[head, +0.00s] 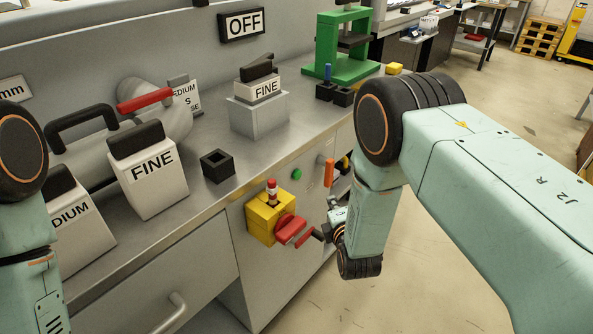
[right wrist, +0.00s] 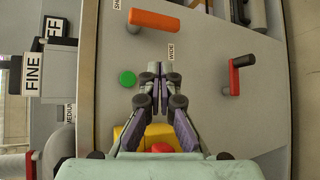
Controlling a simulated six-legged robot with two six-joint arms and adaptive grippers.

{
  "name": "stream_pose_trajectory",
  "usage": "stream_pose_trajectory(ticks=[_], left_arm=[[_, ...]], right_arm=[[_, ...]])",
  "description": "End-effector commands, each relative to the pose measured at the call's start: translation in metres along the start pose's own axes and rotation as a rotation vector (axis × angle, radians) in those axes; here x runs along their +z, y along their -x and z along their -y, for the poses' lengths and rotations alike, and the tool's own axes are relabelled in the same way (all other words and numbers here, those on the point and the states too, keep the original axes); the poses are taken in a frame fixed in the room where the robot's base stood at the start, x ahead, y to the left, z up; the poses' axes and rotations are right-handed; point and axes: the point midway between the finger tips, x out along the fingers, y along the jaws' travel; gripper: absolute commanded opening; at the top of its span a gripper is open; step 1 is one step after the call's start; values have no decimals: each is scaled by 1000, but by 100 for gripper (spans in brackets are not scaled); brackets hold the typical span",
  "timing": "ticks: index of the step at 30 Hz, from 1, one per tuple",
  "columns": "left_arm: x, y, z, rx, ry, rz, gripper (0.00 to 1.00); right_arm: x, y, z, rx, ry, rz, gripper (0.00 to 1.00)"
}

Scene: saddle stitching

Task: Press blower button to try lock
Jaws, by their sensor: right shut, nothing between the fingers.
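The green round button (head: 297,174) is on the cabinet's front face, above and right of the yellow switch box. It also shows in the right wrist view (right wrist: 127,78), just left of the fingertips and apart from them in the picture. My right gripper (head: 318,235) is in front of the cabinet, below the button and beside the red lever. In the right wrist view its fingers (right wrist: 157,76) are together and empty. The yellow switch box (head: 260,222) carries a red rotary lever (head: 290,228) and a red-topped lock piece (head: 271,188). My left gripper is out of view.
An orange handle (head: 329,172) sits right of the button; a red-and-black crank (right wrist: 234,78) is farther right in the wrist view. An OFF sign (head: 244,24) hangs above the bench. FINE-labelled blocks (head: 154,170) stand on top. Open floor lies right.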

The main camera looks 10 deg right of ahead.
Motion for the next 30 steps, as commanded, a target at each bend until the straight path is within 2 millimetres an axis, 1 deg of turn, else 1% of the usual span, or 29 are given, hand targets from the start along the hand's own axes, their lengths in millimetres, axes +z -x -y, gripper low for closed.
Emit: stream_pose_trajectory(ticks=[4, 12, 24, 30], left_arm=[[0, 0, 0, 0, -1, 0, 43], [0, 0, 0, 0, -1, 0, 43], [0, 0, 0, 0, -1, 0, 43], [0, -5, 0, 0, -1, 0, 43]], right_arm=[[4, -2, -9, 38, 133, 21, 0], [7, 2, -14, 61, 296, 35, 0], [7, 1, -14, 59, 318, 36, 0], [-1, -10, -18, 62, 318, 35, 0]])
